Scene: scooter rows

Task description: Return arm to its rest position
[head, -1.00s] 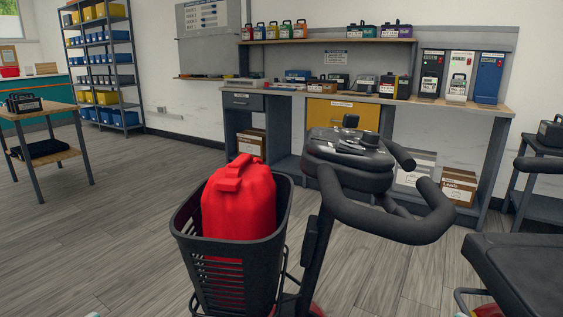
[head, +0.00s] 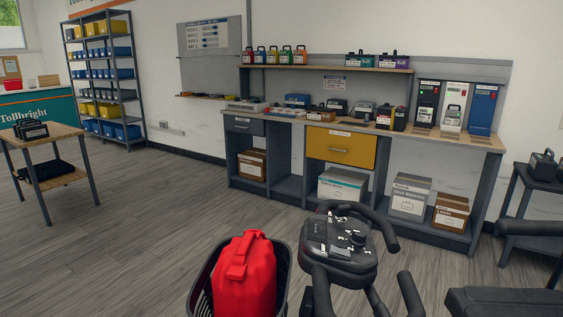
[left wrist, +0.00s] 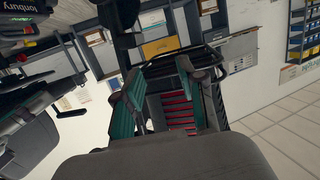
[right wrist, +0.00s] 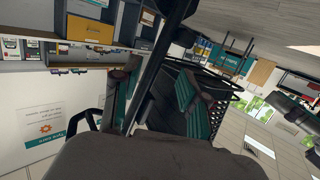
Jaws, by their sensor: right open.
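A red jerry can (head: 245,275) sits upright in the black front basket (head: 205,280) of a scooter, at the bottom of the head view. The scooter's black handlebar console (head: 338,250) is right of it. Neither gripper shows in the head view. In the left wrist view my left gripper (left wrist: 150,82) has its teal-padded fingers apart with nothing between them; the basket slats (left wrist: 180,85) and red can (left wrist: 178,110) show behind. In the right wrist view my right gripper (right wrist: 155,85) is open and empty, with the dark basket (right wrist: 215,75) close behind it.
A workbench (head: 290,118) with batteries and boxes runs along the back wall. A shelf rack (head: 107,75) and a wooden table (head: 45,142) stand at left. A dark scooter seat (head: 505,302) is at lower right. The floor (head: 110,235) at left is clear.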

